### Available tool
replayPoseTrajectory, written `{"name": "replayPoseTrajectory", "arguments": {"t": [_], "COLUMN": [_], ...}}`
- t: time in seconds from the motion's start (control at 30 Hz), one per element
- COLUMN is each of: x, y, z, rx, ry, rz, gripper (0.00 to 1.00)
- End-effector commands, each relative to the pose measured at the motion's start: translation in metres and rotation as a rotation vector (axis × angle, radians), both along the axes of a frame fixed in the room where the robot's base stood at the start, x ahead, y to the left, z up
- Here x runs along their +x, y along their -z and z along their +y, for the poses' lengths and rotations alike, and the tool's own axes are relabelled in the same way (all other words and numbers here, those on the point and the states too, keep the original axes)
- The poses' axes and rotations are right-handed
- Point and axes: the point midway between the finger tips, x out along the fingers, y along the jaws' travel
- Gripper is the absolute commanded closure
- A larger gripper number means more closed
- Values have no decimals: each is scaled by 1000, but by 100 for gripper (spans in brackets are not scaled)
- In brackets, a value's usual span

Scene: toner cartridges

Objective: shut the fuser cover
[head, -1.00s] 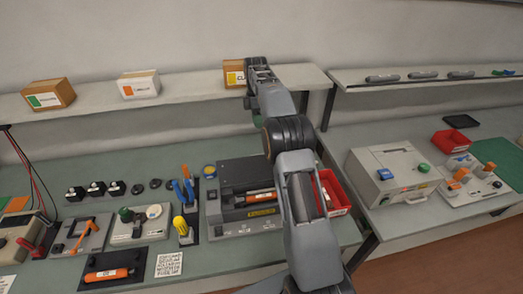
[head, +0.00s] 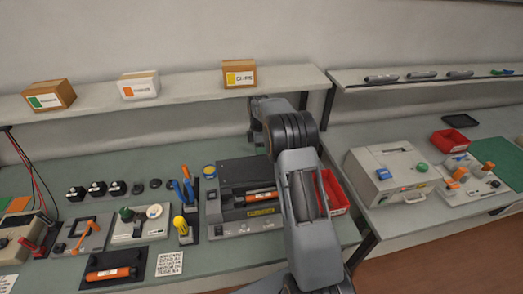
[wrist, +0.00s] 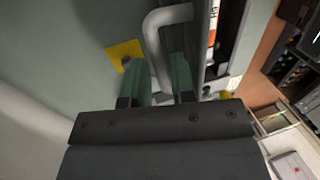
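The fuser unit (head: 228,228) is a grey and black machine on the left bench, with an orange-banded roller (head: 262,196) in its open slot. A dark flat panel (head: 240,171), which looks like its raised cover, is at its back. In the wrist view, my gripper (wrist: 156,80) has two green-tipped fingers standing apart. A pale grey bent handle (wrist: 152,35) passes between them; I cannot tell whether they touch it. The unit's slot and roller (wrist: 212,35) show to the right of the fingers. In the head view my arm hides the gripper and the unit's right end.
A red bin (head: 335,192) stands right of the unit, partly behind my arm. A shelf with boxes (head: 239,75) runs above. A second bench with a grey machine (head: 392,175) is at right.

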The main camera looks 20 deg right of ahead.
Motion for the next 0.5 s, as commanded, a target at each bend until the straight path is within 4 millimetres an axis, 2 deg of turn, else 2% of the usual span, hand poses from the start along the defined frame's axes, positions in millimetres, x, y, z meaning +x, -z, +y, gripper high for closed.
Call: {"name": "replayPoseTrajectory", "arguments": {"t": [0.2,0.43,0.5], "x": [0,0,0], "y": [0,0,0], "z": [0,0,0], "rx": [0,0,0], "ry": [0,0,0], "rz": [0,0,0], "gripper": [76,98,100]}}
